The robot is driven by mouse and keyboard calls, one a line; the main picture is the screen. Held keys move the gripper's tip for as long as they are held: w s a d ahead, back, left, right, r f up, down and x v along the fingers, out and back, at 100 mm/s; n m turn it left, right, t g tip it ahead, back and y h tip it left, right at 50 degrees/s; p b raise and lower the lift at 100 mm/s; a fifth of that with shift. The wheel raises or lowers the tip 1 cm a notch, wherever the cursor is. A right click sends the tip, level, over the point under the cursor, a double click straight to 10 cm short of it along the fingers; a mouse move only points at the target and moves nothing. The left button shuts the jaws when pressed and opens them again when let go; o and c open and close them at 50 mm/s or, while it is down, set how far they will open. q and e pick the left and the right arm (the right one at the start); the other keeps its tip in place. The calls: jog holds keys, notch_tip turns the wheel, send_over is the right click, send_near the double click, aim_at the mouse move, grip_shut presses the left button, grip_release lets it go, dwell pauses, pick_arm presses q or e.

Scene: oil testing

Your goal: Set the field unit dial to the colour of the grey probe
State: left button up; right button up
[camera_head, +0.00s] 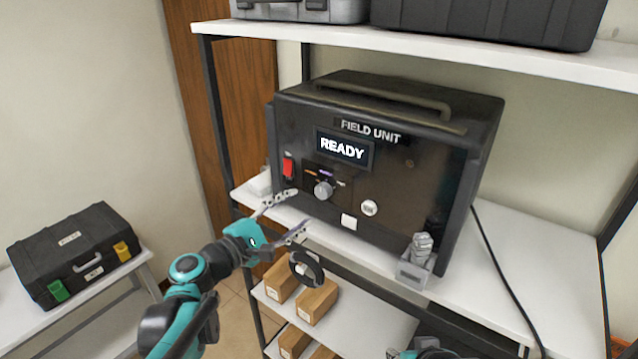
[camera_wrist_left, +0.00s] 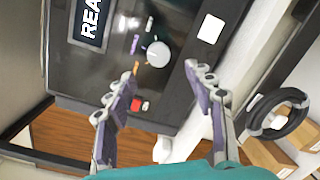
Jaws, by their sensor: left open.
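The field unit (camera_head: 420,180) is a black box on the middle shelf with its display reading READY. Its grey round dial (camera_head: 324,190) sits below the display, and it also shows in the left wrist view (camera_wrist_left: 157,54). Orange, purple and whitish marks lie around the dial; its pointer direction is too small to tell. My left gripper (camera_head: 299,210) is open and empty, in front of and below the dial. In the left wrist view (camera_wrist_left: 158,80) the dial lies just beyond the fingertips. I cannot make out a grey probe for certain.
A red switch (camera_head: 288,167) is left of the dial. A white square (camera_head: 349,221) and round socket (camera_head: 369,208) are to its right. A grey metallic piece (camera_head: 422,243) stands in a holder at the unit's right front. Cardboard boxes (camera_head: 316,302) are below; a black case (camera_head: 72,240) stands left.

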aim_at(321, 193)
pick_arm(q)
jog(key=b+x, duration=0.1)
jog(key=x, duration=0.6)
jog(key=shift+w+d+r, duration=0.2)
jog(key=shift+w+d, duration=0.05)
jog(key=shift+d, duration=0.05)
jog(key=c, duration=1.2)
